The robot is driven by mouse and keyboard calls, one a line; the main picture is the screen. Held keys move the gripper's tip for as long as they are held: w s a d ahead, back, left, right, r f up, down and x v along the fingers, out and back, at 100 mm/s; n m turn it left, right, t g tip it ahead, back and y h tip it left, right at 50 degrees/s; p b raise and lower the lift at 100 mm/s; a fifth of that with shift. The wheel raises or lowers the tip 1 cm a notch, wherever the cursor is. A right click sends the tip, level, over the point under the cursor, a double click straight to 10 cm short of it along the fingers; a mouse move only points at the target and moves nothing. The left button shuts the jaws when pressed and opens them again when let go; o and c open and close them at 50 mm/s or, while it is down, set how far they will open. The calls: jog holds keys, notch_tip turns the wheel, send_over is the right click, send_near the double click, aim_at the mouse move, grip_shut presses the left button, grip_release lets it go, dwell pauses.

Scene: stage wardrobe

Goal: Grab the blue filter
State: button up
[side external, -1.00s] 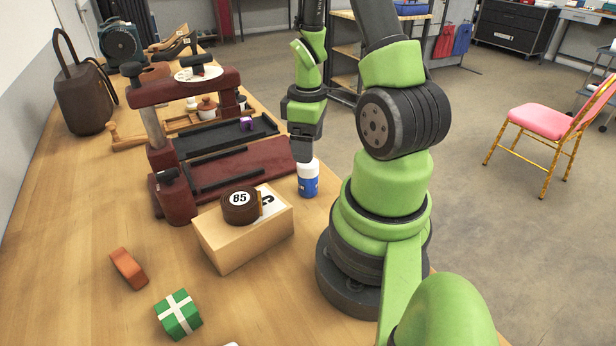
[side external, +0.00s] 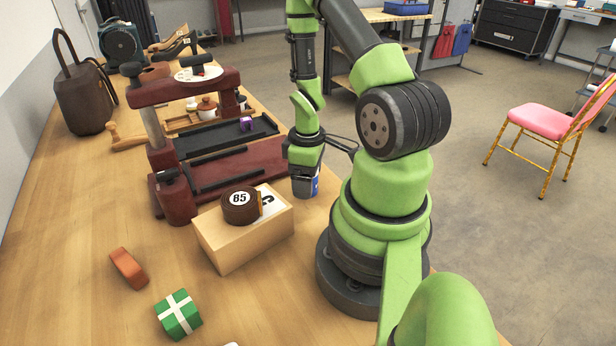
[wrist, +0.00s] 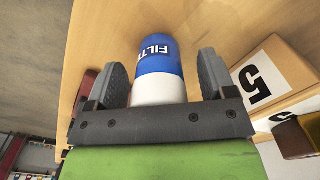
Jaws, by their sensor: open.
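The blue filter (wrist: 158,58) is a blue and white cylinder with "FILT" lettering, standing on the wooden table. My gripper (wrist: 163,80) is open, with one dark finger on each side of the filter in the wrist view. A slim gap shows between the filter and each finger.
A wooden box (side external: 244,236) with a dark roll marked 85 (side external: 240,207) stands close by on the left. A dark red press-like frame (side external: 175,195) is behind it. A green gift box (side external: 178,314) and an orange-brown piece (side external: 129,268) lie in front.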

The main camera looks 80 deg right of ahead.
jog(key=c, duration=1)
jog(key=shift+c, duration=0.2)
